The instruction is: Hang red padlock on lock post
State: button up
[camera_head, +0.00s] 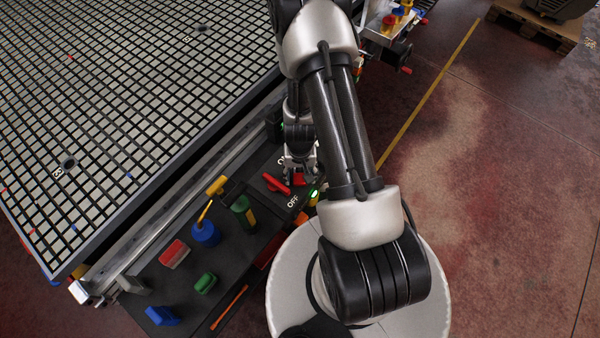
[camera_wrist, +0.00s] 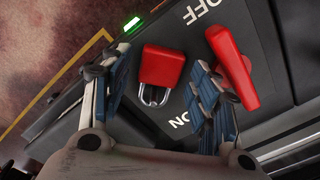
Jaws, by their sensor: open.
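The red padlock (camera_wrist: 160,66) shows in the wrist view with its metal shackle (camera_wrist: 152,96) toward my gripper. It is by the panel with ON and OFF lettering. My gripper (camera_wrist: 162,80) is open, with one finger on each side of the padlock; I cannot tell whether either touches it. In the head view my gripper (camera_head: 298,170) is low over the panel, and a small red part (camera_head: 299,180), likely the padlock, shows at its tips. I cannot make out the lock post clearly in either view.
A red lever (camera_wrist: 232,68) is close to my right finger; it also shows in the head view (camera_head: 276,183). A green light (camera_wrist: 132,24) glows nearby.

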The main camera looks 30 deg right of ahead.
jog(key=shift+r, duration=0.1)
dwell(0.3)
notch_tip(320, 180, up, 12)
jog(key=shift+f, duration=0.1)
dwell(0.4)
dwell(0.5)
notch_tip(320, 180, up, 11)
jog(key=w+a+n+t, duration=0.1)
jog(key=a, duration=0.2)
jog(key=s+a+r+n+t, duration=0.1)
jog(key=s+a+r, duration=0.1)
jog(key=s+r, duration=0.2)
jog(key=s+a+r+n+t, duration=0.1)
jog(key=s+a+r+n, duration=0.1)
jog(key=s+r, duration=0.3)
jog(key=s+a+r+n+t, duration=0.1)
jog(key=s+a+r+n, duration=0.1)
jog(key=r, duration=0.9)
jog(key=shift+s+a+r+t, duration=0.15)
jog(key=shift+s+a, duration=0.25)
jog(key=shift+s, duration=0.3)
jog(key=shift+s+a+f+t, duration=0.15)
jog(key=shift+s+a, duration=0.25)
jog(key=shift+s, duration=0.25)
jog(key=shift+r, duration=0.1)
jog(key=shift+c, duration=0.2)
